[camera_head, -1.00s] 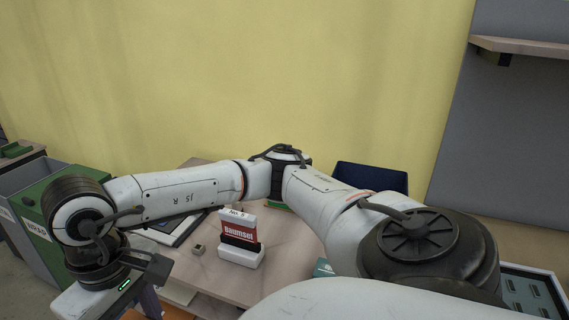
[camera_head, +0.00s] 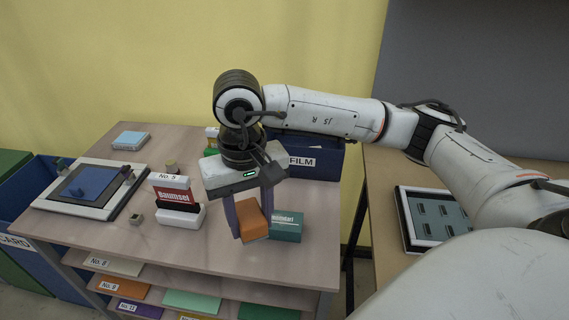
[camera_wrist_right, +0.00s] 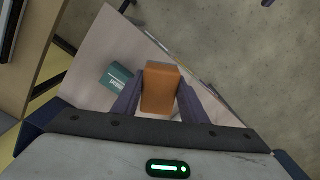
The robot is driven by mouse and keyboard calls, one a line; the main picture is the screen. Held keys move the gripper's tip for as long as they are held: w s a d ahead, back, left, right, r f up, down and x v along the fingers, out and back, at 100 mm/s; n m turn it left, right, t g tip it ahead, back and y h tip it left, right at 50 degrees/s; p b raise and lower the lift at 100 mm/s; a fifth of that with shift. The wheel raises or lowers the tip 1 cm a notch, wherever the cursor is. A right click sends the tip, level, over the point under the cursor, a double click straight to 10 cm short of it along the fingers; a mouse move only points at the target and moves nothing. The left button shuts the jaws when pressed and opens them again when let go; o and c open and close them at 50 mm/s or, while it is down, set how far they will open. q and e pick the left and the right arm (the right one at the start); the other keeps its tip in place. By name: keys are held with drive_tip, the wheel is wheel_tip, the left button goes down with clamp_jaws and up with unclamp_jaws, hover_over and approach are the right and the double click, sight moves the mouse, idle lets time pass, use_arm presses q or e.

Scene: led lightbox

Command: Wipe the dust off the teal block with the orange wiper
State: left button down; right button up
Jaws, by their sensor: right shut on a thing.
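My right gripper (camera_head: 252,216) points down and is shut on the orange wiper (camera_head: 253,221), a tilted block between its purple fingers. The wiper also shows in the right wrist view (camera_wrist_right: 160,88). The teal block (camera_head: 287,227), with white lettering, stands on the table (camera_head: 222,252) just right of the wiper. In the right wrist view the teal block (camera_wrist_right: 116,77) is left of the wiper, with a narrow gap between them. I cannot make out dust on it. How far the wiper is above the table is hard to tell. My left gripper is out of view.
A red and white Baumsel box (camera_head: 173,190) stands in a white holder left of my gripper. A dark blue FILM bin (camera_head: 318,160) is behind. A tray with a blue pad (camera_head: 88,182) lies far left, and a lightbox (camera_head: 432,215) sits on the right table. The front table edge is clear.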

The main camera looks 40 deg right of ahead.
sight(280, 225)
drive_tip(key=w+d+f+m, duration=0.2)
drive_tip(key=w+d+m, duration=0.5)
drive_tip(key=m, duration=0.2)
drive_tip(key=shift+w+d+f+b, duration=0.1)
drive_tip(key=shift+f+b, duration=0.25)
drive_tip(key=shift+f, duration=0.65)
drive_tip(key=shift+w+d+f+b, duration=0.15)
drive_tip(key=shift+f+b, duration=0.25)
drive_tip(key=shift+f, duration=0.65)
drive_tip(key=shift+w+d+f+b, duration=0.1)
drive_tip(key=shift+f+b, duration=0.25)
drive_tip(key=shift+f, duration=0.65)
drive_tip(key=shift+f+b, duration=0.85)
drive_tip(key=shift+f, duration=0.2)
drive_tip(key=shift+m, duration=0.3)
